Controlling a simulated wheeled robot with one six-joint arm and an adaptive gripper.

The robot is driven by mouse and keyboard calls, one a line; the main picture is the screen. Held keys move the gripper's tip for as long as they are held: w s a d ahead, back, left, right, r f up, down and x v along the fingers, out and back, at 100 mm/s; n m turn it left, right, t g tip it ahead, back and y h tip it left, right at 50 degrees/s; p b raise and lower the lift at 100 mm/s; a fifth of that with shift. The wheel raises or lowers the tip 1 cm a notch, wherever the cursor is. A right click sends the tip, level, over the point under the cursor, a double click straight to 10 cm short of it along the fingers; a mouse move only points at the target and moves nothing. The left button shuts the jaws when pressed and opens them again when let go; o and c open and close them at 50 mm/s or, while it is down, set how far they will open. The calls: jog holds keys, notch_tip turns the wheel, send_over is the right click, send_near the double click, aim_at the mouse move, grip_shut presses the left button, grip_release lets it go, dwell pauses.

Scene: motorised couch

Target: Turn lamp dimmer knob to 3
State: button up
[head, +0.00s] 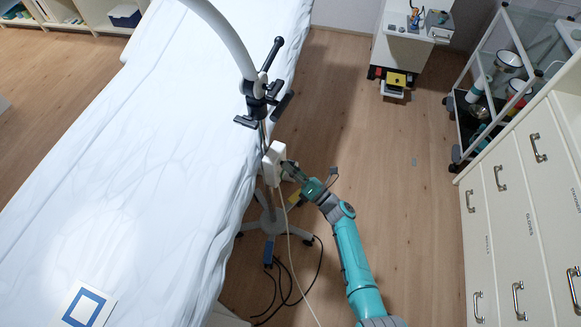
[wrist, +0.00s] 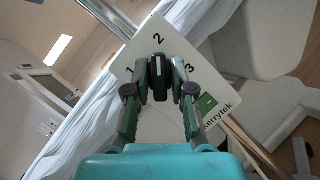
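The lamp's white control box (head: 273,164) is mounted on the lamp stand beside the couch. In the wrist view its white dial plate (wrist: 199,70) carries the numbers 1, 2 and 3, with 2 at the top and 3 to the right. The black dimmer knob (wrist: 160,78) stands upright in the picture and lines up with the 2. My gripper (wrist: 161,75) has a finger on each side of the knob, and they appear closed on it. In the head view my gripper (head: 287,170) is at the box's right side, hiding the knob.
The couch (head: 130,150) with a white sheet lies left of the lamp stand. The stand's wheeled base (head: 268,222) and black cables (head: 285,290) are on the floor below. Drawers (head: 520,220) and a trolley (head: 480,100) stand at the right. Floor between is clear.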

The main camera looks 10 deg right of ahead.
jog(key=o, duration=0.4)
jog(key=v, duration=1.2)
jog(key=shift+f, duration=0.15)
